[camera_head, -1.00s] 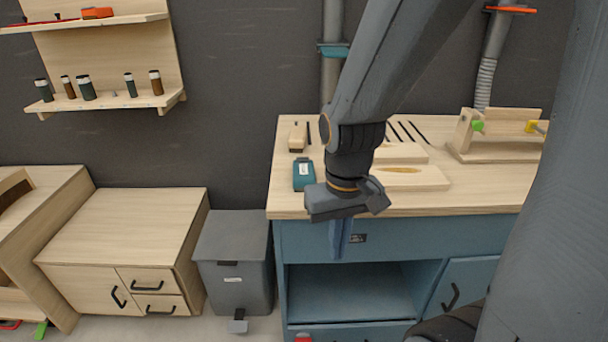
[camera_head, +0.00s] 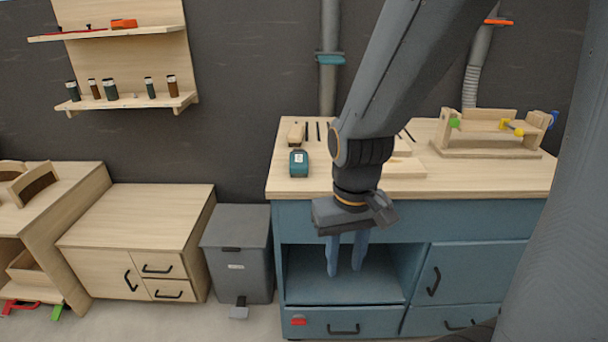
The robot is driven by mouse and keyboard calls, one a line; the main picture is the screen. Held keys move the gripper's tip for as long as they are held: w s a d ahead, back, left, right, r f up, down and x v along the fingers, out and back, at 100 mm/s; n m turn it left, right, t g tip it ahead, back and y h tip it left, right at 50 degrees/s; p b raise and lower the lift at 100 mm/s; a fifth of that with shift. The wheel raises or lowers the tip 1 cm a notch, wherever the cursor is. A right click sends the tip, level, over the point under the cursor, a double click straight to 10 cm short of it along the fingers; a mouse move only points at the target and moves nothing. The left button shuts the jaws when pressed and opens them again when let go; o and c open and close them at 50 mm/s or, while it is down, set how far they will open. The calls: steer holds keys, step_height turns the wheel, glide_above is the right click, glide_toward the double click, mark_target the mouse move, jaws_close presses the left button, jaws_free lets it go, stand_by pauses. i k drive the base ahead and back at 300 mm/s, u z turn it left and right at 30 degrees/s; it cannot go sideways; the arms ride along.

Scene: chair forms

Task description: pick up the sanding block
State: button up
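My gripper (camera_head: 346,254) hangs in front of the blue workbench, fingers pointing down. Its two fingers are apart with nothing between them. Behind them is the bench's open shelf. A small pale wooden block (camera_head: 295,133) lies near the back left of the bench top; it may be the sanding block, but I cannot be sure. A teal item with a white label (camera_head: 299,163) lies just in front of it. Both are up and left of my gripper, apart from it. My arm hides part of the bench top.
The workbench top (camera_head: 430,187) also bears dark thin tools, pale wooden pieces (camera_head: 403,167) partly behind my arm, and a wooden jig (camera_head: 490,133) at right. A grey bin (camera_head: 238,255) and a wooden cabinet (camera_head: 140,215) stand at left. The bench's front left top is clear.

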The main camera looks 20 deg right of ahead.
mark_target(298, 162)
steer(key=u, duration=1.8)
steer(key=i, duration=1.25)
steer(key=z, duration=2.2)
